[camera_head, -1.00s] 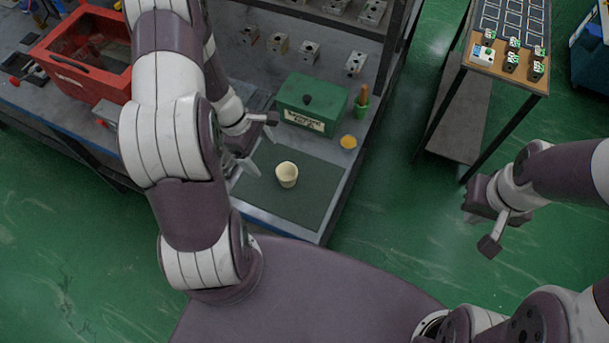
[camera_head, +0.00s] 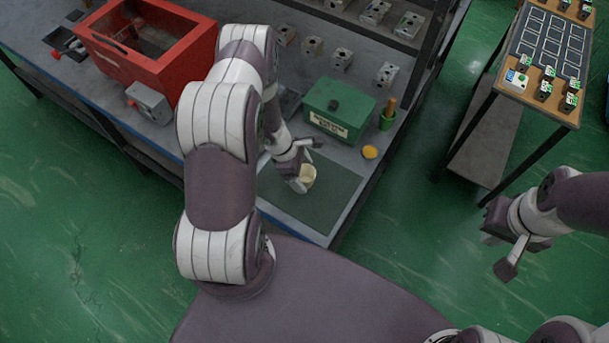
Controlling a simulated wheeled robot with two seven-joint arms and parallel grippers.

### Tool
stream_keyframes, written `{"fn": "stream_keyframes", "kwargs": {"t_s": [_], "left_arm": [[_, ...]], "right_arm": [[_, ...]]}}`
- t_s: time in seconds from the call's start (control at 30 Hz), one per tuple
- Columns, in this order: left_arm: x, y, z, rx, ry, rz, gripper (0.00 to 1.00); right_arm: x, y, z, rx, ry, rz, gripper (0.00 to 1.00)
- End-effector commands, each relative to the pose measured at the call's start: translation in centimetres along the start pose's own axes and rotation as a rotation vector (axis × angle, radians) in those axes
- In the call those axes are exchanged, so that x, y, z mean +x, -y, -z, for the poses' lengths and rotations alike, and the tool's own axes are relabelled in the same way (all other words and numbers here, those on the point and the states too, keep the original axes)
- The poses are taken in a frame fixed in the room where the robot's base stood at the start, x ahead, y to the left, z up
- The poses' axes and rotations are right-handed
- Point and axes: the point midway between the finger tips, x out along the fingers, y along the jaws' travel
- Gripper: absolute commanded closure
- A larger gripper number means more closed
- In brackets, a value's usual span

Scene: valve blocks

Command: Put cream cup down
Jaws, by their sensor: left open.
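The cream cup (camera_head: 309,174) stands upright on the dark green mat (camera_head: 335,200) on the workbench, and its left side is partly hidden. My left gripper (camera_head: 302,166) is open, with its fingers at the cup; one finger overlaps the cup's near left side in the picture. Whether the fingers touch the cup cannot be told. My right gripper (camera_head: 506,248) hangs over the floor at the right, away from the bench, with nothing seen in it.
A green box (camera_head: 340,108), a green pot (camera_head: 387,119) and a small yellow item (camera_head: 370,152) stand behind the mat. A red bin (camera_head: 150,50) is at the left. Several metal blocks line the bench's back. The mat's right part is clear.

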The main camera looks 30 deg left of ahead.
Motion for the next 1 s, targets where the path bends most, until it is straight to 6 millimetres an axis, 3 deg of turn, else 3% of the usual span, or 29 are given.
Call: {"fn": "stream_keyframes", "kwargs": {"t_s": [0.2, 0.37, 0.4, 0.47, 0.5, 0.77, 0.87, 1.0], "left_arm": [[0.2, 0.0, 0.0, 0.001, 0.0, 0.0, 0.15], [0.2, 0.0, 0.0, 0.001, 0.0, 0.0, 0.67], [0.2, 0.0, 0.0, 0.001, 0.0, 0.0, 0.71], [0.2, 0.0, 0.0, 0.001, 0.0, 0.0, 0.71], [0.2, 0.0, 0.0, 0.001, -0.001, 0.0, 0.76], [-0.1, 0.0, -0.1, 0.001, -0.001, 0.0, 0.77], [-1.0, -0.1, -0.4, 0.003, -0.001, -0.002, 0.77], [-3.7, -0.1, -1.6, 0.003, -0.001, -0.004, 0.77]], "right_arm": [[0.0, 0.0, 0.0, 0.0, 0.0, 0.0, 1.0], [0.0, 0.0, 0.0, 0.0, 0.0, 0.0, 1.0], [0.0, 0.0, 0.0, 0.0, 0.0, 0.0, 1.0], [0.0, 0.0, 0.0, 0.0, 0.0, 0.0, 1.0], [0.0, 0.0, 0.0, 0.0, 0.0, 0.0, 1.0], [0.2, 0.0, 0.0, 0.0, 0.0, 0.0, 1.0], [0.5, 0.0, -0.1, 0.0, 0.0, 0.0, 1.0], [1.2, 0.0, -0.1, 0.0, 0.0, 0.0, 1.0]]}}
